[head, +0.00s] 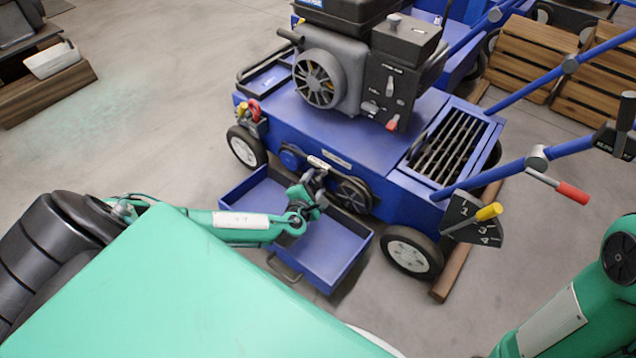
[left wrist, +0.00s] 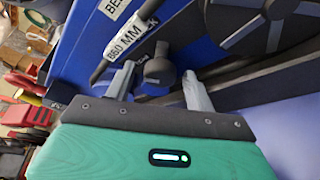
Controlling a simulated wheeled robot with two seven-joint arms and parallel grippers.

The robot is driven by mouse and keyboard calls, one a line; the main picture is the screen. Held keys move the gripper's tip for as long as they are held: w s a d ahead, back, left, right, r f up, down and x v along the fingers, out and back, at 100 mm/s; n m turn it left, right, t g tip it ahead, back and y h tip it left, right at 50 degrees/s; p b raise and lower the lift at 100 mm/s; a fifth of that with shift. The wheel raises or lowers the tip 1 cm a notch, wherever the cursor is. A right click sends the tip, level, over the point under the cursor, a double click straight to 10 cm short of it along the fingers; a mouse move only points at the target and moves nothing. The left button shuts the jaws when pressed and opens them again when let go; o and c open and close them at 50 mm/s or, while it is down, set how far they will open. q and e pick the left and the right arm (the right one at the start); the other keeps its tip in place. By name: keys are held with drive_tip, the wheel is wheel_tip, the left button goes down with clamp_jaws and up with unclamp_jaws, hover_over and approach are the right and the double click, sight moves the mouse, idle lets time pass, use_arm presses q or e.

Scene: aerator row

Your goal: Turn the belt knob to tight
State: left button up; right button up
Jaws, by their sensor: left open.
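The dark belt knob (left wrist: 158,70) shows in the left wrist view on the blue side of the aerator, below labels that are partly cut off. My left gripper (left wrist: 158,82) is open, one finger on either side of the knob. I cannot tell whether the fingers touch it. In the head view, my left gripper (head: 314,192) is at the aerator's (head: 330,130) near side, above the open blue drawer, and hides the knob. The knob's pointer setting is not readable. My right gripper is outside both views.
A dark pulley wheel (head: 354,195) is just right of the left gripper. The blue drawer (head: 318,258) sticks out below my left gripper. A numbered lever plate (head: 473,219) with a yellow-handled lever stands at the right.

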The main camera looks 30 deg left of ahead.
use_arm(q)
drive_tip(key=shift+b+x, duration=0.65)
drive_tip(key=shift+x, duration=1.05)
drive_tip(key=c, duration=1)
drive_tip(key=shift+o, duration=0.2)
